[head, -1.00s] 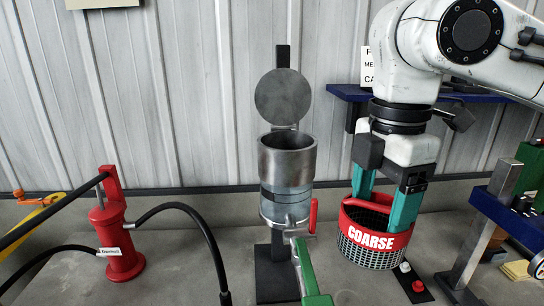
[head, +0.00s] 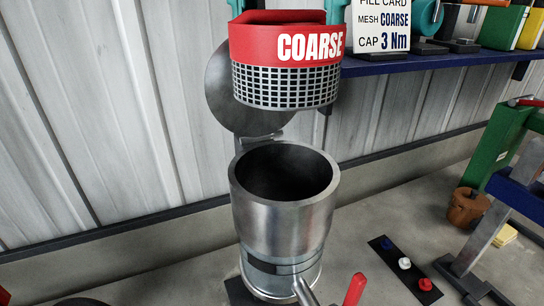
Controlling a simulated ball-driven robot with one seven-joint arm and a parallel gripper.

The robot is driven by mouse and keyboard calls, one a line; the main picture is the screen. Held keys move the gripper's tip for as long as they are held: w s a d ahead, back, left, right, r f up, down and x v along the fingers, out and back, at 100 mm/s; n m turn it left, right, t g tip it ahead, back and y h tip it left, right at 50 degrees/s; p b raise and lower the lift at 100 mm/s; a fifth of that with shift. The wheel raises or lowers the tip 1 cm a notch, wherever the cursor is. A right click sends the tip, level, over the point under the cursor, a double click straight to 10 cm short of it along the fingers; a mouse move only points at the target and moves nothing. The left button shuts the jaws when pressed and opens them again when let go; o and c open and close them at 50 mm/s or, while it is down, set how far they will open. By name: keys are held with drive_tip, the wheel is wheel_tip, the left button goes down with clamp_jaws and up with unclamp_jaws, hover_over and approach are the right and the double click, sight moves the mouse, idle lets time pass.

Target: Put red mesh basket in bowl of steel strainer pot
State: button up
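The red mesh basket (head: 286,62) has a red band marked COARSE and a grey mesh lower part. My gripper (head: 285,14) shows only as teal fingertips at the top edge, on both sides of the basket's band. It is shut on the basket.
A blue shelf (head: 430,62) with a fill card (head: 380,25) and several items is at the upper right. A strip with blue, white and red knobs (head: 404,264) lies right of the pot. A green and blue stand (head: 500,150) is at the far right.

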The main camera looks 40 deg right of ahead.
sight(287, 53)
wheel_tip(287, 53, down, 16)
drive_tip(key=shift+f+b, duration=0.1)
drive_tip(key=shift+b, duration=0.55)
drive_tip(key=o, duration=1.1)
drive_tip(key=shift+f, duration=0.1)
wheel_tip(287, 53, up, 12)
drive_tip(key=shift+r+p, duration=0.2)
drive_tip(key=shift+p, duration=0.2)
